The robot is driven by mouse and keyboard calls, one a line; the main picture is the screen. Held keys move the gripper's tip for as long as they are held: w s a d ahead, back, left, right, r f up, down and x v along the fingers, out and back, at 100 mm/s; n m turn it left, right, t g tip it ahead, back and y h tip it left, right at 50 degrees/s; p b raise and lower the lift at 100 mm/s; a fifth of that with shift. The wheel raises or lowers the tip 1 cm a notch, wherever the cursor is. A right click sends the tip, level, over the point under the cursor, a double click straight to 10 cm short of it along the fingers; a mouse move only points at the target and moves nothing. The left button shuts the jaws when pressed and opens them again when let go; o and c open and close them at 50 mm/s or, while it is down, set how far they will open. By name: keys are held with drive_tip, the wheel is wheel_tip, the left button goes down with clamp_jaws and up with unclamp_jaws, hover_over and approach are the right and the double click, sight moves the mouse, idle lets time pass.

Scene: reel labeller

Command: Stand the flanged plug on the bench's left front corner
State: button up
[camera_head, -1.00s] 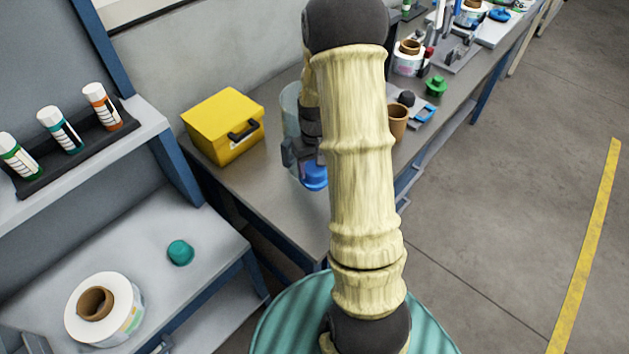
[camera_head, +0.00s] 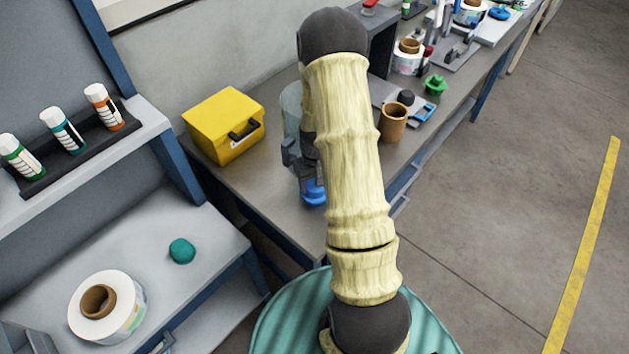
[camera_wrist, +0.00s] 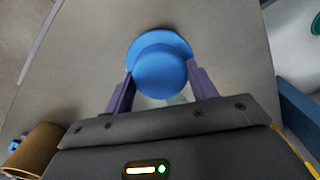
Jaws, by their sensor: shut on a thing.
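The flanged plug is blue, with a round cap and a wider flange. In the head view the plug (camera_head: 314,191) shows below my gripper (camera_head: 305,178), over the near end of the grey bench (camera_head: 255,190). In the wrist view the plug (camera_wrist: 160,70) sits between the two fingers of my gripper (camera_wrist: 162,84), which are shut on it. The bench surface (camera_wrist: 85,60) lies beneath it. I cannot tell whether the plug touches the bench. My arm hides part of the bench and its front edge in the head view.
A yellow box (camera_head: 224,125) stands at the bench's back left. A cardboard core (camera_head: 393,122) and a green part (camera_head: 435,85) stand farther along. A separate shelf at left holds a label reel (camera_head: 108,306) and a teal knob (camera_head: 182,251). The bench before the box is clear.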

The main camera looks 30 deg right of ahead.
drive_tip(key=o, duration=1)
drive_tip(key=shift+f, duration=0.1)
drive_tip(key=shift+o, duration=0.2)
wheel_tip(320, 180, up, 12)
drive_tip(key=b, duration=0.2)
drive_tip(key=shift+r, duration=0.2)
